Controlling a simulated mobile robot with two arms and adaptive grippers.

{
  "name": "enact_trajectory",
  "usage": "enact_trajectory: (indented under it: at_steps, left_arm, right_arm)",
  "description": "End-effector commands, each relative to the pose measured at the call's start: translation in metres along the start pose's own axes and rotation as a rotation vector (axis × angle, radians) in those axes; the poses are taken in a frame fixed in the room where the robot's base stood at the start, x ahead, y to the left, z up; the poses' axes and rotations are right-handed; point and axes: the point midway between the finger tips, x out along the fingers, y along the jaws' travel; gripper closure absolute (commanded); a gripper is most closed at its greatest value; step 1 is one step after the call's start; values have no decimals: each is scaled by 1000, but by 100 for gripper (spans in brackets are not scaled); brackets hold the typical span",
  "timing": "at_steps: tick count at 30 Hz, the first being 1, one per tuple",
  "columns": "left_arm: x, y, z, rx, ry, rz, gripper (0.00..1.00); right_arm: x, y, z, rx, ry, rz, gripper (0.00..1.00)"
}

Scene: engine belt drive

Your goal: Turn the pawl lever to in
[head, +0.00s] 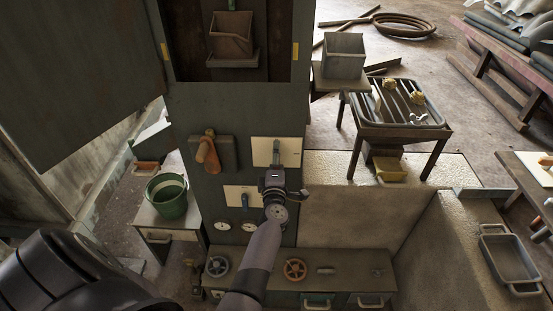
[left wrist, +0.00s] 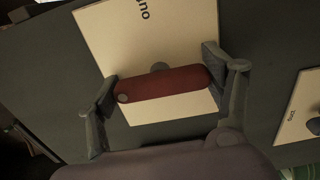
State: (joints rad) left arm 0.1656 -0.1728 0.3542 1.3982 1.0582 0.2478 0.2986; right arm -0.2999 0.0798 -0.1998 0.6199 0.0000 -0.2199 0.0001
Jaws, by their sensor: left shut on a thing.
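In the left wrist view a dark red lever (left wrist: 165,84) lies across a cream plate (left wrist: 185,35). The plate's black lettering is cut off and shows at an angle. The fingers of my left gripper (head: 284,190) stand at the two ends of the red lever, shut on it. In the head view this gripper is against the front of the dark cabinet, just right of a lower cream plate (head: 236,191) and below an upper cream plate (head: 290,151). The gripper hides the red lever there. My right gripper is not in view.
The upper plate carries a grey-green lever (head: 276,152). A brown handle (head: 209,155) hangs left of it. Gauges (head: 222,225) and handwheels (head: 295,269) sit below. A green bucket (head: 167,196) stands at left. Open floor and a rack table (head: 403,130) lie at right.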

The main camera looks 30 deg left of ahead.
Motion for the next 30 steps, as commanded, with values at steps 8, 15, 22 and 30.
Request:
enact_trajectory:
  at_steps: [8,15,22,30]
  left_arm:
    - [0,-2,0,2,0,-3,18]
    - [0,-1,0,2,0,-1,5]
    - [0,0,0,2,0,-1,5]
    - [0,1,0,139,0,-1,5]
  right_arm:
    - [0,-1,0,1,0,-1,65]
    - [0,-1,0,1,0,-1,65]
    - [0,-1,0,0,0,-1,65]
    - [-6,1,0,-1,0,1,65]
